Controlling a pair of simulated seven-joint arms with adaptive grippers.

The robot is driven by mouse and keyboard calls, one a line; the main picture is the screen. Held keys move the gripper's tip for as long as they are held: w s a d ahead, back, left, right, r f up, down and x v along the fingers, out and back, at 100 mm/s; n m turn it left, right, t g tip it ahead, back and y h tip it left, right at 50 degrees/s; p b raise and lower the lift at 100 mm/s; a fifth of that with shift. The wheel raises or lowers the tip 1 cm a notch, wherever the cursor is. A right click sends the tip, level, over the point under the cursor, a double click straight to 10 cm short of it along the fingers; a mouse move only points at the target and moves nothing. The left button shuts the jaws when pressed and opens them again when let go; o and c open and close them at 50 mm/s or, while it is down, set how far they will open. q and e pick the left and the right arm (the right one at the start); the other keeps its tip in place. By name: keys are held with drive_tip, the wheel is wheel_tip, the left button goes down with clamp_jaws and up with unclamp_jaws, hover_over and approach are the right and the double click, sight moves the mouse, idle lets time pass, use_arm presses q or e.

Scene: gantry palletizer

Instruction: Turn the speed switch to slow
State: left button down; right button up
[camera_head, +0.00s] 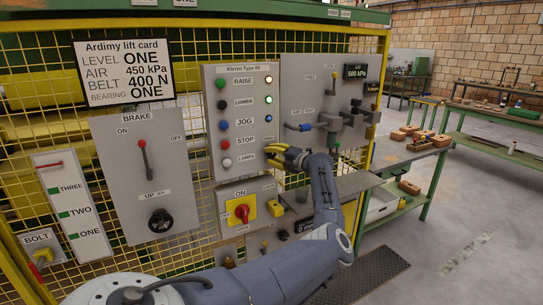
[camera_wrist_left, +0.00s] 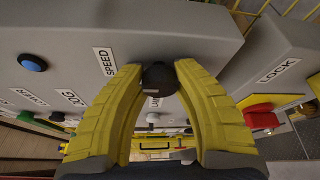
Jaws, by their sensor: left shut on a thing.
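The speed switch is a dark round knob (camera_wrist_left: 158,78) on the grey control panel, beside the printed SPEED label (camera_wrist_left: 105,61) in the left wrist view. My left gripper (camera_wrist_left: 158,70) has its two yellow fingers closed on the knob from both sides. In the head view my left gripper (camera_head: 287,156) is at the lower right of the Kiovo panel (camera_head: 236,85), and it hides the knob there. Which way the switch points cannot be told. My right gripper is not in view.
A column of coloured buttons and lamps sits left and above the gripper. Below are a red rotary switch (camera_head: 242,212) on yellow and a yellow lock piece (camera_head: 275,208). A brake panel (camera_head: 146,175) is at left. A grey panel with valves (camera_head: 326,95) is at right.

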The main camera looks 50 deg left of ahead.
use_arm(q)
drive_tip(key=shift+s+a, duration=0.1)
drive_tip(key=c, duration=0.9)
unclamp_jaws()
drive_tip(key=shift+c, duration=0.2)
drive_tip(key=w+d+r, duration=0.1)
drive_tip(key=d, duration=1.1)
drive_tip(key=shift+w, duration=0.4)
drive_tip(key=shift+a, duration=0.1)
